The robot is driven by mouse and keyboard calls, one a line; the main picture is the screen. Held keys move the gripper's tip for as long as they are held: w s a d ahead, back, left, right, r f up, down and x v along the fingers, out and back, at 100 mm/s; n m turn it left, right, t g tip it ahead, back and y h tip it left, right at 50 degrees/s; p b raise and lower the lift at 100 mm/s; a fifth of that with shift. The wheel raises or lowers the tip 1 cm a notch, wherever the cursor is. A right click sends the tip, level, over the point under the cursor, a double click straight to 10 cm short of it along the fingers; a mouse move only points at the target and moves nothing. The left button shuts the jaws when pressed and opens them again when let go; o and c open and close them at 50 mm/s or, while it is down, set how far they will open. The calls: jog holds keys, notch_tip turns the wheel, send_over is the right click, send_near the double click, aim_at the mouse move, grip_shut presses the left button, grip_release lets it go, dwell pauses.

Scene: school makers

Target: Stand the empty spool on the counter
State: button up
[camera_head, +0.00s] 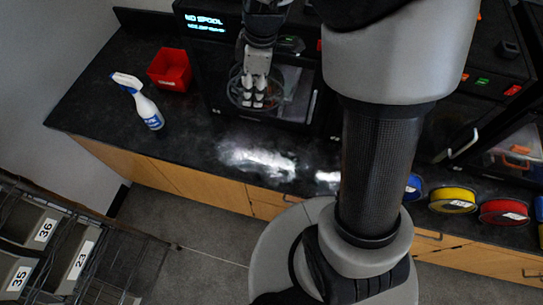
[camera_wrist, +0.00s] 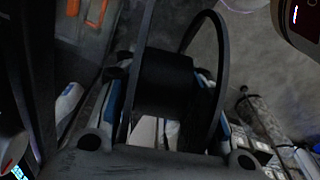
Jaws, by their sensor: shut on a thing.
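My gripper (camera_head: 254,98) is shut on the empty spool (camera_wrist: 165,82), in front of the printer. In the wrist view the spool is black, with a bare thick hub between two thin round flanges, and the fingers lie around it. In the head view the spool (camera_head: 231,92) is a thin dark ring around the fingertips, hard to make out against the printer. It looks held over the black counter (camera_head: 190,130); I cannot tell the exact gap beneath it.
A printer (camera_head: 205,24) with a "NO SPOOL" display stands behind. A spray bottle (camera_head: 147,108) and a red bin (camera_head: 170,70) stand at left. The counter front between bottle and arm is clear, with bright glare.

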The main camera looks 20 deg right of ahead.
jog(key=s+f+m, duration=0.3)
jog(key=s+f, duration=0.3)
jog(key=shift+d+f+b, duration=0.15)
jog(key=shift+f+b, duration=3.75)
jog(key=shift+f, duration=6.2)
jog(key=shift+f, duration=0.15)
jog(key=o, duration=0.7)
jog(key=shift+c, duration=0.2)
jog(key=o, duration=0.4)
